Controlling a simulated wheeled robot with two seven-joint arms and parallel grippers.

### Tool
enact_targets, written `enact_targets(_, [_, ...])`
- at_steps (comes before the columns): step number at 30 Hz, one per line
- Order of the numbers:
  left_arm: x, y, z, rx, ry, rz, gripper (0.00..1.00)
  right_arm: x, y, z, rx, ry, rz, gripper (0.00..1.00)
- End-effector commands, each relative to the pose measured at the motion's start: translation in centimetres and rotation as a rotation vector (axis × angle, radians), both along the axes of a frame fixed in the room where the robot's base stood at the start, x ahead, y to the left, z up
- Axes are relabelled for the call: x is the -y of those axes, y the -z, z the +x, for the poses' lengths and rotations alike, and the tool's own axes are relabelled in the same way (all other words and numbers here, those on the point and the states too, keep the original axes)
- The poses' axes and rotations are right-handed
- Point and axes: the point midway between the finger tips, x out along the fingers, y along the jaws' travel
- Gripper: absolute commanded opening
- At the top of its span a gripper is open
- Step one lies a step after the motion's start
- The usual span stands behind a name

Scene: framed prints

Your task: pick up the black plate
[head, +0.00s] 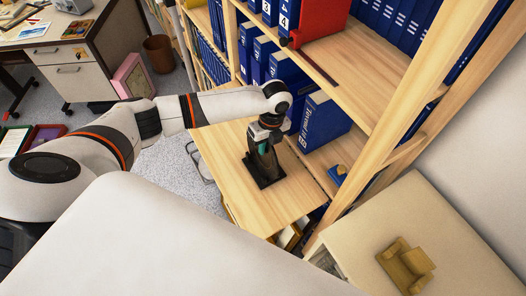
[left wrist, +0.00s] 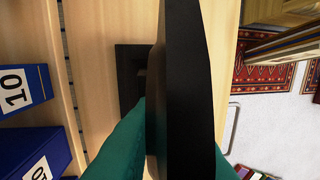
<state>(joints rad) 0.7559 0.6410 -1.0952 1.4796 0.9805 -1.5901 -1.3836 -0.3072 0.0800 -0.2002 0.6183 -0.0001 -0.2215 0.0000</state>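The black plate (left wrist: 190,90) stands on edge and fills the middle of the left wrist view, close to the camera. In the head view it is a dark upright shape on the light wood shelf board, largely covered by my gripper. A flat black base (head: 267,180) lies under it; it also shows in the left wrist view (left wrist: 128,70). My left gripper (head: 264,148) has teal fingers, one on each side of the plate, close together on it. The plate hides the inner faces of the fingers. My right gripper is not in view.
A white-topped cabinet with a small tan armchair model (head: 405,265) is at lower right. The board's front left is clear.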

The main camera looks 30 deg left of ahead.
Motion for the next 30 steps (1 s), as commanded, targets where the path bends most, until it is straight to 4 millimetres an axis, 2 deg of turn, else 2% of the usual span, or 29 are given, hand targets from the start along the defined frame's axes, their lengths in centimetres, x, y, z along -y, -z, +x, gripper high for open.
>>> enact_targets(2, [0.0, 0.0, 0.0, 0.000, 0.000, 0.000, 0.00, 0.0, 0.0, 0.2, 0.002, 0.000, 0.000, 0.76])
enact_targets(17, [0.0, -0.8, 0.1, 0.002, -0.001, -0.001, 0.00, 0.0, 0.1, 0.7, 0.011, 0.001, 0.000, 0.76])
enact_targets(23, [0.0, -3.2, 0.2, 0.005, 0.000, -0.001, 0.00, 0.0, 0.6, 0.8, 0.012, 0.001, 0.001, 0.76])
enact_targets(30, [0.0, -8.1, 0.1, 0.007, 0.000, 0.000, 0.00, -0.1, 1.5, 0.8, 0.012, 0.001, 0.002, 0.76])
